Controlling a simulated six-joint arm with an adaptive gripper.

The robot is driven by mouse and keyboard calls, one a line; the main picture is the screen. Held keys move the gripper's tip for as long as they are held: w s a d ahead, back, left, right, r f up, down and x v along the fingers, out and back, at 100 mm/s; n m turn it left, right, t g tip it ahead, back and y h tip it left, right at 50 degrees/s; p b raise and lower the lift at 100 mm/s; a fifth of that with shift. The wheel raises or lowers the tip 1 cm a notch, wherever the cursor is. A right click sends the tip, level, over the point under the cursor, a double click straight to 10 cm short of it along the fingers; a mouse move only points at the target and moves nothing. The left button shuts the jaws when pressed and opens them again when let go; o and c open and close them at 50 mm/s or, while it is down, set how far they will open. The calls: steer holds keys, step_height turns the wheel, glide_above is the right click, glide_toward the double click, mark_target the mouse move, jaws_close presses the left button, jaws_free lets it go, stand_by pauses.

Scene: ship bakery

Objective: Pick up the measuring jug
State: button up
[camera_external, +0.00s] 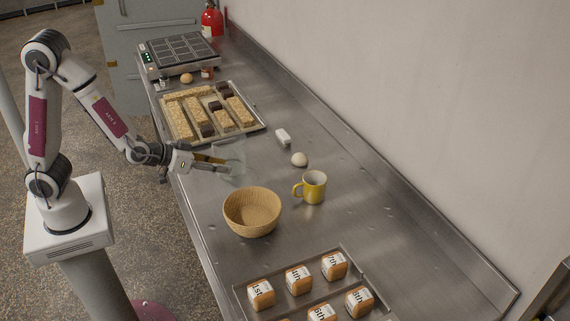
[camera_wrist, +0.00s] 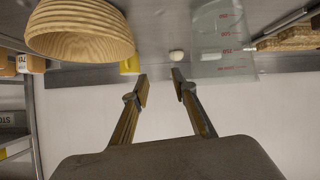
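The measuring jug is clear with red markings and stands on the steel counter. It shows at the top right of the wrist view (camera_wrist: 222,38) and faintly in the external view (camera_external: 236,154), beside my gripper (camera_external: 228,165). In the wrist view my gripper (camera_wrist: 161,78) has its two fingers apart with nothing between them. The jug is to the right of and beyond the fingertips there, outside the gap. Its handle cannot be made out clearly.
A wooden bowl (camera_external: 252,212), yellow mug (camera_external: 313,188), pale round ball (camera_external: 299,160) and white block (camera_external: 283,137) are near. A tray of bars (camera_external: 258,118) lies behind; a tray (camera_external: 343,254) of labelled loaves lies in front. A wall borders the counter.

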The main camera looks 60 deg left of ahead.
mark_target(241, 168)
steer(key=shift+w+a+f+t+y, duration=0.1)
steer(key=shift+w+f+t+y, duration=0.15)
steer(key=shift+f, duration=0.3)
steer(key=shift+w+a+f+t+y, duration=0.1)
steer(key=shift+a+f+t+y, duration=0.05)
steer(key=shift+f+y, duration=0.3)
steer(key=shift+w+a+f+t+y, duration=0.1)
steer(key=shift+w+f+t+y, duration=0.1)
steer(key=shift+f, duration=0.4)
steer(key=shift+x, duration=1.3)
steer(key=shift+w+a, duration=0.1)
steer(key=shift+w+a+f, duration=0.1)
steer(key=shift+w+a, duration=0.15)
steer(key=shift+w, duration=0.3)
steer(key=shift+a+x, duration=0.2)
steer(key=shift+x, duration=1.7)
steer(key=shift+w, duration=0.1)
